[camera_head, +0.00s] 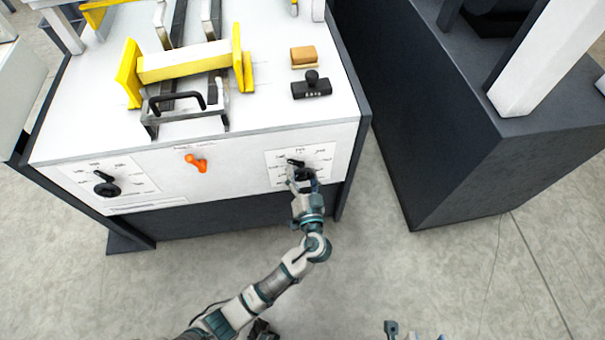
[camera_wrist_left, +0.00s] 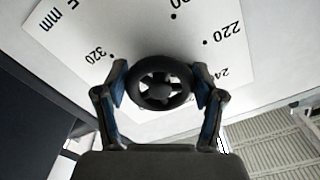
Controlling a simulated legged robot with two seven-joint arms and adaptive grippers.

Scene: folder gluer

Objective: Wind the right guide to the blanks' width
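A black round knob with spokes (camera_wrist_left: 158,84) stands on a white scale plate (camera_wrist_left: 85,40) marked in mm, with 320 and 220 readable. In the wrist view my left gripper (camera_wrist_left: 159,78) has one finger on each side of the knob, its pads against the rim. In the head view the left gripper (camera_head: 301,175) is at this right dial on the front panel and hides part of it. On top, a pale bar-like stack (camera_head: 185,62) lies between a left yellow guide (camera_head: 128,74) and a right yellow guide (camera_head: 238,50). A gap there is unclear. My right gripper is barely visible at the bottom edge (camera_head: 391,329).
The front panel also carries a left black knob (camera_head: 107,188) and an orange lever (camera_head: 196,162). A black-handled stamp (camera_head: 312,86) and a tan block (camera_head: 303,55) lie on top. A dark cabinet (camera_head: 470,130) stands to the right across a floor gap.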

